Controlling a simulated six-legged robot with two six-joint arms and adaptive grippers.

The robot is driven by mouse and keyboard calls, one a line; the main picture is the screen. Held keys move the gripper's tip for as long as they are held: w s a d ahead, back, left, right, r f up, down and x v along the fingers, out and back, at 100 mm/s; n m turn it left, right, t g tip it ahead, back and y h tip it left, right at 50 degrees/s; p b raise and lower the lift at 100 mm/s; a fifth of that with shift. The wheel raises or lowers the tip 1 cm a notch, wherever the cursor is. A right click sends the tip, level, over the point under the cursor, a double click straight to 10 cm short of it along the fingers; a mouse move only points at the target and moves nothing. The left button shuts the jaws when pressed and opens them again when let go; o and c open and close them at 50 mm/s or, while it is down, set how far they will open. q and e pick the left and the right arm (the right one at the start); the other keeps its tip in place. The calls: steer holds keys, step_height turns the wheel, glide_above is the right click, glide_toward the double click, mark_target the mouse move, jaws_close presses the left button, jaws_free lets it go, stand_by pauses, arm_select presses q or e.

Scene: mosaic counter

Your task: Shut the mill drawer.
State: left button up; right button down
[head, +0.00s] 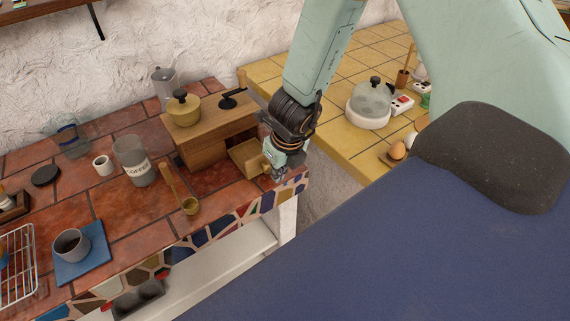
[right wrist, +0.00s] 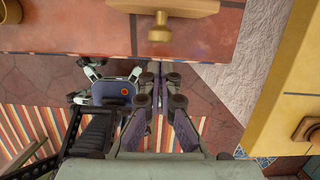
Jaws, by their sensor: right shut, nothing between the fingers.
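The coffee mill (head: 203,143) is a wooden box with a yellow-green hopper and a dark crank, standing near the right end of the tiled counter. Its drawer (head: 244,158) sticks out of the front, open. My right gripper (head: 277,173) is shut and empty, just in front of the drawer, and hides part of its front. In the right wrist view the drawer front (right wrist: 190,6) and its round knob (right wrist: 160,34) show at the top. The closed fingers (right wrist: 157,75) point towards the knob, with a gap visible. My left gripper is not in view.
The mosaic counter edge (head: 225,222) is close in front. A yellow counter (head: 350,150) lies right, past a gap.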

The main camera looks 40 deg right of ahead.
steer(key=shift+w+p, duration=0.45)
steer(key=shift+w, duration=0.4)
steer(key=shift+w, duration=0.15)
